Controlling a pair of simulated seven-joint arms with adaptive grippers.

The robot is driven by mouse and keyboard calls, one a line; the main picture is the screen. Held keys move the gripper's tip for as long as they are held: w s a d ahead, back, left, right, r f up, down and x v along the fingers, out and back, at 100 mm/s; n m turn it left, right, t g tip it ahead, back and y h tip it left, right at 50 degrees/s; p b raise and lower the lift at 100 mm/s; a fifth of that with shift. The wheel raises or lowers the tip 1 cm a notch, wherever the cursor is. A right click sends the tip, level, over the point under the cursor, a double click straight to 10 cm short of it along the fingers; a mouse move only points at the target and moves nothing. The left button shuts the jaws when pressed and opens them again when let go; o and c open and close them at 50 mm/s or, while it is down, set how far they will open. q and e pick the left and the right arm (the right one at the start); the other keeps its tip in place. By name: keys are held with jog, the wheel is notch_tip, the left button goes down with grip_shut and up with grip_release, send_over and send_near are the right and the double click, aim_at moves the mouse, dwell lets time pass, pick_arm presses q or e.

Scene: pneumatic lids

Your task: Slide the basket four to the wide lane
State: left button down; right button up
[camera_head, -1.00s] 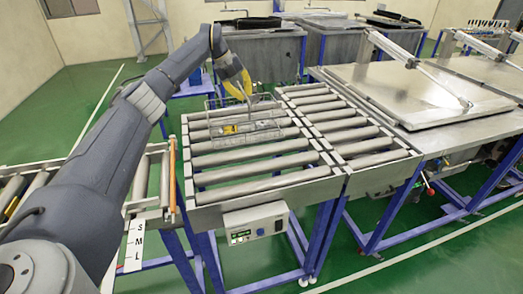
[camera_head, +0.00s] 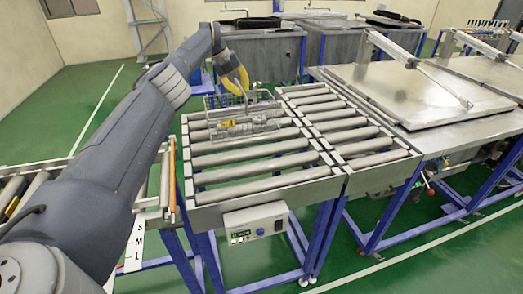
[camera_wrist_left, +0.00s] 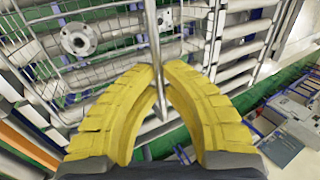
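A wire basket (camera_head: 262,126) with a yellow part and metal parts in it is on the far end of the roller table. No number on it can be read. The wide lane (camera_head: 262,168), with the longer rollers, runs along the left of the table, and the basket is over its far part. My left gripper (camera_head: 246,92) reaches down to the basket from behind left. In the left wrist view its yellow fingers (camera_wrist_left: 160,66) close around a metal bar of the basket (camera_wrist_left: 154,30). A round flanged metal part (camera_wrist_left: 78,39) shows through the mesh. My right gripper is out of view.
A lane with shorter rollers (camera_head: 345,137) lies right of the wide lane. A steel bench with a flat lid (camera_head: 410,90) adjoins it. A control box (camera_head: 255,226) hangs in front. A conveyor marked S, M, L stands left. The near rollers are clear.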

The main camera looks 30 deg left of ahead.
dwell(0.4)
pick_arm(q)
jog(key=c, duration=1.5)
grip_release()
jog(key=shift+f, duration=0.1)
jog(key=shift+a, duration=0.1)
